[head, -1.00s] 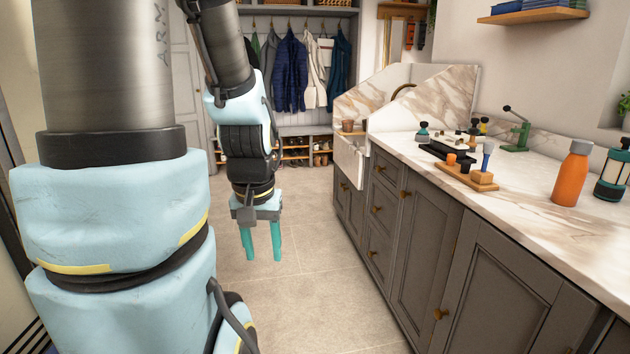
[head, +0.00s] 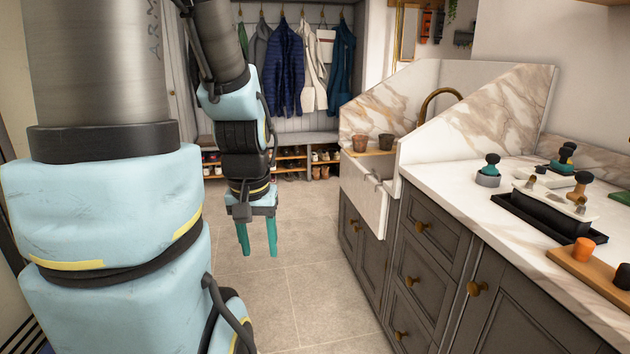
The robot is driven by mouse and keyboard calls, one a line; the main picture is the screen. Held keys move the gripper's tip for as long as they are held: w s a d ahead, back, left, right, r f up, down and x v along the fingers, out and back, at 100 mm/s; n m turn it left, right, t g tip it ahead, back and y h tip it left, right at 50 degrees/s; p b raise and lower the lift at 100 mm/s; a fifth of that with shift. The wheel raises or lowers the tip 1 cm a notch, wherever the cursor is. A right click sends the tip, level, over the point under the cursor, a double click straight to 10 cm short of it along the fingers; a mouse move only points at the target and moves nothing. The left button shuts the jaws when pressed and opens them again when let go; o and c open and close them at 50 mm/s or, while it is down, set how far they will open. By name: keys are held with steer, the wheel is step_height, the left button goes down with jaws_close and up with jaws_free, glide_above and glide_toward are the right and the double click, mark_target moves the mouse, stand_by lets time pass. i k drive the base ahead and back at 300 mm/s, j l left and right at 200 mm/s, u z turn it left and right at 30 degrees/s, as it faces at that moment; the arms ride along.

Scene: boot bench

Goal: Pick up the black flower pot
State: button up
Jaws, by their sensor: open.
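I see no pot that is plainly black. Two small brown pots, a left one (head: 360,143) and a slightly darker right one (head: 386,142), stand on a wooden board across the white sink (head: 365,185). My gripper (head: 258,246) hangs fingers down over the floor, left of the sink and well apart from it. Its two teal fingers are open with nothing between them. A small black round object (head: 622,277) is partly cut off at the right edge, so I cannot tell what it is.
A marble counter (head: 450,205) with grey cabinets (head: 430,250) runs along the right. It holds a black tray (head: 540,218) and a wooden board (head: 570,262) with an orange piece (head: 583,248). The tiled floor (head: 310,285) is clear. Coats and a shoe bench (head: 300,140) are behind.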

mark_target(387, 140)
steer(key=i, duration=2)
steer(key=i+z, duration=0.3)
steer(key=i+j+z, duration=0.25)
steer(key=i+l, duration=0.1)
